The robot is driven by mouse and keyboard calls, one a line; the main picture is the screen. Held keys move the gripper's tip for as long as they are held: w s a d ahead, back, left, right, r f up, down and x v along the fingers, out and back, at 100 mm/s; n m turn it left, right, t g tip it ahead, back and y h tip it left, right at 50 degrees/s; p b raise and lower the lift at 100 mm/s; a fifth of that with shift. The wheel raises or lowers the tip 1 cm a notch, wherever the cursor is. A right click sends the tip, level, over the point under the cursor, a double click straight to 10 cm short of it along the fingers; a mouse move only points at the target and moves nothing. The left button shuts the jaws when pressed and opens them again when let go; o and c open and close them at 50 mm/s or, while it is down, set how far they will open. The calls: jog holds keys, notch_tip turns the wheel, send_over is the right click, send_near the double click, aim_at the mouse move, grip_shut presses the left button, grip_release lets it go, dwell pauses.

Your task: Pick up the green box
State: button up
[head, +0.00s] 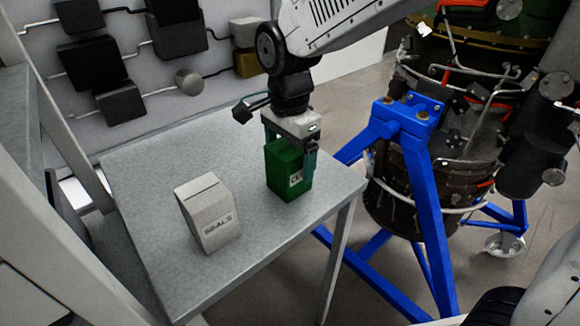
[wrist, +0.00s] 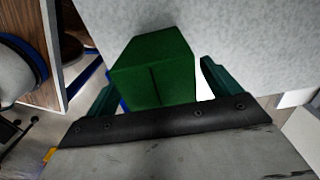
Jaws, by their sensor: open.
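The green box (head: 290,172) stands upright on the grey metal table (head: 150,165), near its right edge in the head view. My gripper (head: 290,155) points down over the box, with its fingers on either side of the box's upper part. In the wrist view the green box (wrist: 155,70) sits between the two dark teal fingers of my gripper (wrist: 155,85). A gap shows between the box and the right finger. The left finger is close to the box, and contact there cannot be told. The jaws are open.
A white box marked "SEALS" (head: 208,213) stands left of the green box on the same table. A blue stand (head: 425,190) with a turbine (head: 420,150) is right of the table. A wall panel with dark boxes (head: 92,62) is behind. The table's front left is bare.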

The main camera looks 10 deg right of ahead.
jog(key=shift+f, duration=0.2)
jog(key=c, duration=1.5)
jog(key=shift+r, duration=0.15)
notch_tip(320, 180, up, 10)
jog(key=shift+f, duration=0.1)
